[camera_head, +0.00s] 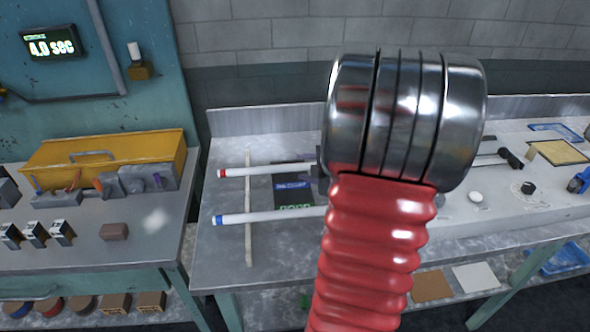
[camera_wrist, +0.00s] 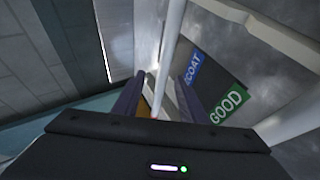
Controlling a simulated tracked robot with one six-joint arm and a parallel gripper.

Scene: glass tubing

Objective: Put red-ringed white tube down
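The red-ringed white tube (camera_head: 262,171) lies level across a thin pale support bar, its red end to the left; its right part is hidden behind my arm. In the wrist view a white tube (camera_wrist: 168,50), seemingly this one, runs down between the fingers of my gripper (camera_wrist: 159,80). The fingers stand apart, with a gap seen on both sides of the tube. In the head view my arm's red sleeve and metal wrist hide most of the gripper. The blue-ringed tube (camera_head: 265,216) lies parallel, nearer the front, on the same bar.
The pale support bar (camera_head: 248,243) stands on the grey bench. A blue card (camera_wrist: 195,67) and a green GOOD card (camera_wrist: 229,103) lie between the tubes. A yellow toolbox (camera_head: 105,152) sits on the left bench. A brick wall (camera_head: 270,35) rises behind.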

